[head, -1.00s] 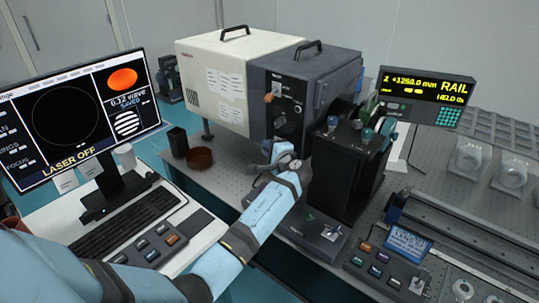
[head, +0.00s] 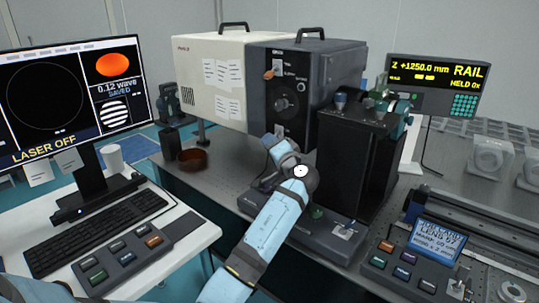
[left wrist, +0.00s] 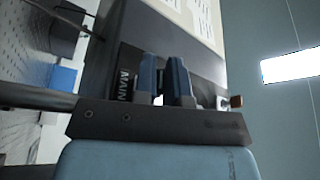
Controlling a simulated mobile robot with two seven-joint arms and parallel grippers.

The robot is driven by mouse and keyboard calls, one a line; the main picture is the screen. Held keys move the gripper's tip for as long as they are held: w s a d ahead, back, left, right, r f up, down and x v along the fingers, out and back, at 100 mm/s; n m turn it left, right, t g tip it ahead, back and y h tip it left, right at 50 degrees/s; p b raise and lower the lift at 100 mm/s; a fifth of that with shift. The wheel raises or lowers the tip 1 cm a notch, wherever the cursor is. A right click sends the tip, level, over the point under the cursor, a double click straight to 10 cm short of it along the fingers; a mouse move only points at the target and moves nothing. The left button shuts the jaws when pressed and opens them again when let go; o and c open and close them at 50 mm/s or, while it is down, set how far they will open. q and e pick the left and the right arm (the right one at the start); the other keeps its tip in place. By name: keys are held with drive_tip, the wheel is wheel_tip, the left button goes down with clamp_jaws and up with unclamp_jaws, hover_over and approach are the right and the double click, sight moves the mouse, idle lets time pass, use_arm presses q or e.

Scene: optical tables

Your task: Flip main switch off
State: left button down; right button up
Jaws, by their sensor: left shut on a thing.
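The dark front panel (head: 312,85) of the cream-and-grey cabinet carries an orange-tipped lever (head: 270,74) and a round knob (head: 281,104). My left gripper (head: 271,143) is at the lower part of this panel, with its fingertips largely hidden by my wrist. In the left wrist view its two blue fingers (left wrist: 165,78) are close together beside the MAIN label (left wrist: 127,90). It is shut on the main switch, which is mostly hidden between the fingers. The orange-tipped lever also shows in the left wrist view (left wrist: 236,101), clear of the fingers. My right gripper is out of view.
A black box unit (head: 345,165) stands close to the right of my left arm. A low control box (head: 320,232) lies below the arm. A brown dish (head: 192,159) and a dark cup (head: 170,140) stand left. The monitor (head: 75,95) reads LASER OFF.

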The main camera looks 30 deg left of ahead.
use_arm(q)
drive_tip(key=shift+f+n, duration=0.1)
drive_tip(key=shift+n, duration=0.2)
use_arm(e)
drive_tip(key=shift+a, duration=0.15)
use_arm(q)
drive_tip(key=c, duration=1.2)
unclamp_jaws()
drive_tip(key=shift+b, duration=0.3)
drive_tip(key=shift+s+d, duration=0.1)
drive_tip(key=shift+d, duration=0.15)
drive_tip(key=b+v, duration=0.2)
drive_tip(key=v, duration=1.1)
drive_tip(key=shift+d+f, duration=0.1)
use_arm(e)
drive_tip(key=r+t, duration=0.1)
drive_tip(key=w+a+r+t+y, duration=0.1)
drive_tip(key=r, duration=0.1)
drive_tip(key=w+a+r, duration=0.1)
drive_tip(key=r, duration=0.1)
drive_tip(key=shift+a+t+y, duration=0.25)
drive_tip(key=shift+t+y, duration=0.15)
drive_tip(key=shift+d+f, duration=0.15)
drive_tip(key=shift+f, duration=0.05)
